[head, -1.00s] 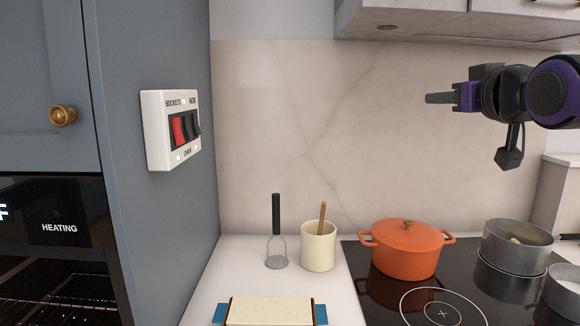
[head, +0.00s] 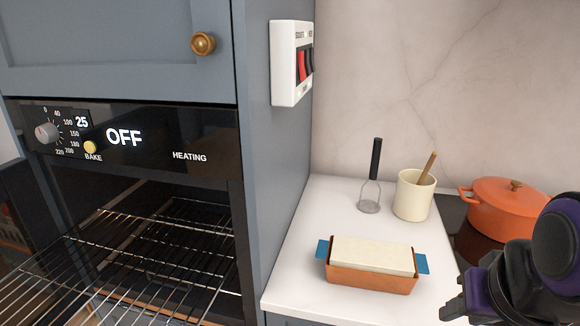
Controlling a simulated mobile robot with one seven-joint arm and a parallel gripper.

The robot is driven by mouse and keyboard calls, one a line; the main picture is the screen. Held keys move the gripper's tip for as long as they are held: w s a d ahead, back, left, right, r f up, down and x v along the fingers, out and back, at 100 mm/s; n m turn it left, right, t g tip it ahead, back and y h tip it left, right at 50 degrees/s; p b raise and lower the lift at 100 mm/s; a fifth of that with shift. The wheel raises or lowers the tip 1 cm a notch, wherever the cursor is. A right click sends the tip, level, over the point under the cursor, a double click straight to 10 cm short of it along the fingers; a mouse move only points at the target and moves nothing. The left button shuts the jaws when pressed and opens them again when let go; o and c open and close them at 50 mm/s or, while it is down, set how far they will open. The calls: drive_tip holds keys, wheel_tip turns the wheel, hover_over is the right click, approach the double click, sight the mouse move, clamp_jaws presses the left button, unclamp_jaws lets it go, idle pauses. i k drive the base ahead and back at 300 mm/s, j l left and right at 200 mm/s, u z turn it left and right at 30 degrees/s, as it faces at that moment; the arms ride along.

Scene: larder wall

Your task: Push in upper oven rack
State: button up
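The built-in oven (head: 120,150) is at the left, its cavity open to view. A wire rack (head: 60,285) sticks out of the cavity toward me, and the picture's lower edge cuts it off. Another wire rack (head: 195,212) shows deeper inside; it looks lower, though the dark makes this hard to judge. My gripper (head: 452,308) is at the bottom right, in front of the counter and well away from the racks. I see it from the side, and the gap between its fingers does not show. Nothing is seen in it.
A terracotta loaf dish (head: 370,282) with blue handles stands on the white counter (head: 300,270). Behind it are a masher (head: 370,190), a cream crock (head: 413,195) and an orange pot (head: 500,205). A tall blue-grey side panel (head: 270,190) separates oven and counter.

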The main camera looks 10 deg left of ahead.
sight(205, 312)
drive_tip(key=l+u, duration=0.3)
drive_tip(key=k+l+u, duration=0.15)
drive_tip(key=u, duration=1.2)
drive_tip(key=i+j+u, duration=0.1)
drive_tip(key=u, duration=0.4)
drive_tip(key=i+u, duration=0.25)
drive_tip(key=u, duration=0.25)
